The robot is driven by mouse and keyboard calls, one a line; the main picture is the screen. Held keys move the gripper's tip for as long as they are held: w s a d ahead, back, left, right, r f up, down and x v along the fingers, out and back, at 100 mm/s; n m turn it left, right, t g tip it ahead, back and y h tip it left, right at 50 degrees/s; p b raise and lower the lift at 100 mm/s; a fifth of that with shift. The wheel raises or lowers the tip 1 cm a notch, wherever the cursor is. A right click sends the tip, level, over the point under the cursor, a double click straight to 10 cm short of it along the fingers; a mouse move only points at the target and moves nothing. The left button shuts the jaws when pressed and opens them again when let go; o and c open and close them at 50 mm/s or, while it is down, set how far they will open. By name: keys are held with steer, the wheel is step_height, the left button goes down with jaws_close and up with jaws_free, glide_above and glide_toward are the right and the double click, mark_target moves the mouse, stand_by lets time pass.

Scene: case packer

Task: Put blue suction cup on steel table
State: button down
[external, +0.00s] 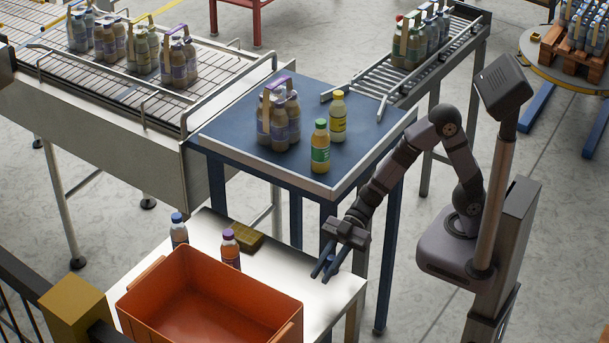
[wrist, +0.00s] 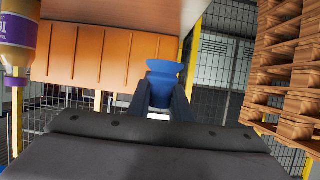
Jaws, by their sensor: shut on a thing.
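The blue suction cup (wrist: 165,78) is between the two fingers of my gripper (wrist: 152,108) in the wrist view, with its wide rim pointing away from the palm. In the external view my gripper (external: 328,262) is low at the right side of the steel table (external: 318,290). Its fingers point down toward the table top. I cannot make out the cup in the external view, nor whether it touches the table.
An orange crate (external: 160,272) stands at the table's front. A blue-capped bottle (external: 179,230), a purple-capped bottle (external: 230,250) and a yellow block (external: 246,237) are behind it. The blue-topped table (external: 230,125) with bottles stands higher behind. The steel table's right part is clear.

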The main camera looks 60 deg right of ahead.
mark_target(323, 303)
steer(key=shift+f, duration=0.1)
steer(key=shift+f+b, duration=0.3)
steer(key=shift+f, duration=4.6)
steer(key=shift+f, duration=0.1)
steer(key=shift+f, duration=0.15)
steer(key=c, duration=1.6)
jaws_free()
steer(key=shift+r, duration=0.3)
steer(key=b+v, duration=0.1)
steer(key=v, duration=1.1)
steer(key=shift+w+f, duration=0.1)
